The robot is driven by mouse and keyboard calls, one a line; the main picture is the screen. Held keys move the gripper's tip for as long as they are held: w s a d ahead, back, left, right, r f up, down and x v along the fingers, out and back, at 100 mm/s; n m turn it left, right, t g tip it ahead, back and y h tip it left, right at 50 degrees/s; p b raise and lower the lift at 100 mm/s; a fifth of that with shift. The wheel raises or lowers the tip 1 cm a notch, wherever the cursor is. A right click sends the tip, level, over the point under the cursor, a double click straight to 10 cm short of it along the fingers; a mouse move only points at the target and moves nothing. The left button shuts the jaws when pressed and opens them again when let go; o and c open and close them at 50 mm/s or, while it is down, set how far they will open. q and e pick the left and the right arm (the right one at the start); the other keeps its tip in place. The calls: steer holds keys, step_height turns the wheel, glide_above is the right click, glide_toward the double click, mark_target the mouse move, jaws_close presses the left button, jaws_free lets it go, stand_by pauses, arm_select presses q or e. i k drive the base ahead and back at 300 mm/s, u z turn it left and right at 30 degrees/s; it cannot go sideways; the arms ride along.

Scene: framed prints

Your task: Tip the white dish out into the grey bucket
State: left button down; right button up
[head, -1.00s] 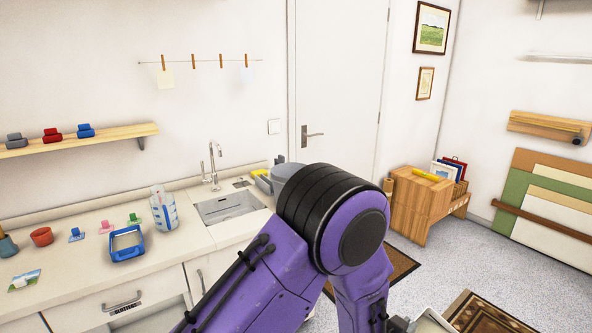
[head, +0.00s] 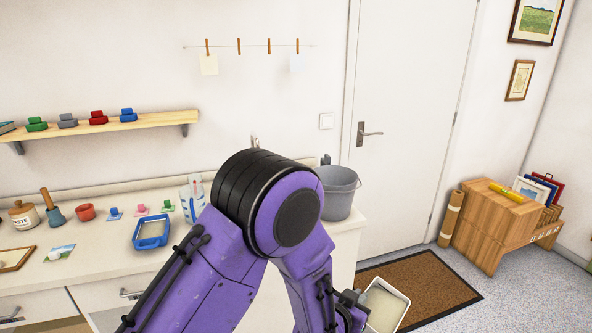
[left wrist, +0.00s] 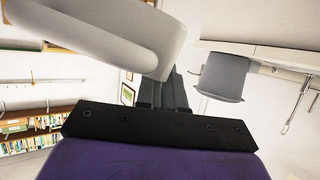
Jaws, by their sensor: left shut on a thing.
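The white dish (head: 396,318) is low in the head view, its pale inside partly showing; I cannot tell clearly what is in it. My left gripper (head: 352,299) is shut on its near edge, and the dish hangs in the air over the floor area. In the left wrist view the dish (left wrist: 110,30) fills the upper left beside the dark fingers (left wrist: 174,92). The grey bucket (head: 341,190) stands at the right end of the counter, its lower left hidden by my arm. It also shows in the left wrist view (left wrist: 222,76), apart from the dish. My right gripper is out of view.
A blue tray (head: 151,233) and a measuring jug (head: 191,198) stand on the counter left of my arm, which hides the sink. A brown doormat (head: 425,285) lies before the door. A wooden cabinet (head: 492,228) stands at right.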

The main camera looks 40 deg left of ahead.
mark_target(339, 183)
steer(key=u, duration=0.4)
steer(key=i, duration=0.4)
steer(key=u, duration=0.35)
